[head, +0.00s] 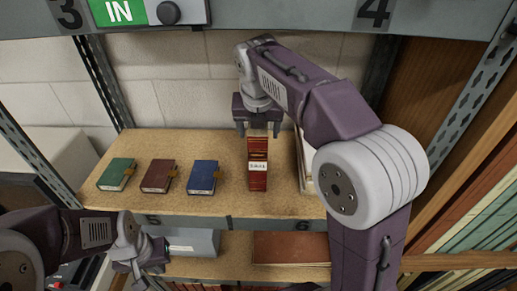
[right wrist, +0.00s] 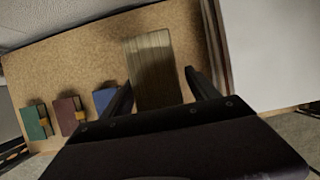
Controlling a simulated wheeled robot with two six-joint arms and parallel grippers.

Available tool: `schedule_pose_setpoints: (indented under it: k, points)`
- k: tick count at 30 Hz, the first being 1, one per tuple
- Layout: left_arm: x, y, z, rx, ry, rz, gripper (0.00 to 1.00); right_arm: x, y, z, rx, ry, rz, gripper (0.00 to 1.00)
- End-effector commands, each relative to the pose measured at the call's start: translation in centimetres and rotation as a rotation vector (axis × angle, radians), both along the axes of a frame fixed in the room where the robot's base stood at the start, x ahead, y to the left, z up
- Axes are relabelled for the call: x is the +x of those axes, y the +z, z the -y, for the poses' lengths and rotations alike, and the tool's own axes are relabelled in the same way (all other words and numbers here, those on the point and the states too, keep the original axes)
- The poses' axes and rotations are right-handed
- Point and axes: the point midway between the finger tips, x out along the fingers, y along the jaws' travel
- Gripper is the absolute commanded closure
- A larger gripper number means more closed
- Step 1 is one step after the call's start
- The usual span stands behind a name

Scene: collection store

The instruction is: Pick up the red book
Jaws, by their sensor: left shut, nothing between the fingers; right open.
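The red book (head: 257,178) stands upright on the cork-coloured shelf, its red spine with a white label facing me. In the right wrist view its top shows as a pale page block (right wrist: 150,62). My right gripper (head: 258,131) is above and behind the spine, open, with one finger on each side of the book's top. In the right wrist view the fingers (right wrist: 157,84) flank the block; I cannot tell whether they touch it. My left gripper (head: 150,268) is shut and empty at the lower left, below the shelf's front edge.
Green (head: 117,174), maroon (head: 158,176) and blue (head: 203,177) clasped small books lie to the left on the shelf (head: 225,205). Pale upright items (head: 304,165) stand close on the right. A grey box (head: 193,242) and a brown volume (head: 290,248) lie on the lower shelf.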

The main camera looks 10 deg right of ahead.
Motion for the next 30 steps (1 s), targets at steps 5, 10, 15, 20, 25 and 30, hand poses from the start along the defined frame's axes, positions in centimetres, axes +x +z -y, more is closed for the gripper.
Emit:
schedule_pose_setpoints:
  k: [5, 10, 15, 20, 25, 30]
  points:
    - [0.0, 0.0, 0.0, 0.000, 0.000, 0.000, 1.00, 0.0, 0.0, 0.0, 0.000, 0.000, 0.000, 0.39]
    - [0.0, 0.0, 0.0, 0.000, 0.000, 0.000, 1.00, 0.0, 0.0, 0.0, 0.000, 0.000, 0.000, 0.87]
    - [0.0, 0.0, 0.0, 0.000, 0.000, 0.000, 1.00, 0.1, 0.2, 0.0, 0.001, 0.001, 0.004, 1.00]
    - [0.0, 0.0, 0.0, 0.000, 0.000, 0.000, 1.00, 0.1, 0.1, 0.0, 0.001, 0.001, 0.004, 1.00]
    - [0.0, 0.0, 0.0, 0.000, 0.000, 0.000, 1.00, 0.1, 0.4, 0.0, 0.000, 0.001, 0.005, 1.00]
    - [0.0, 1.0, 0.0, 0.000, 0.000, 0.000, 1.00, 0.3, 1.3, -0.5, 0.000, -0.001, 0.004, 1.00]
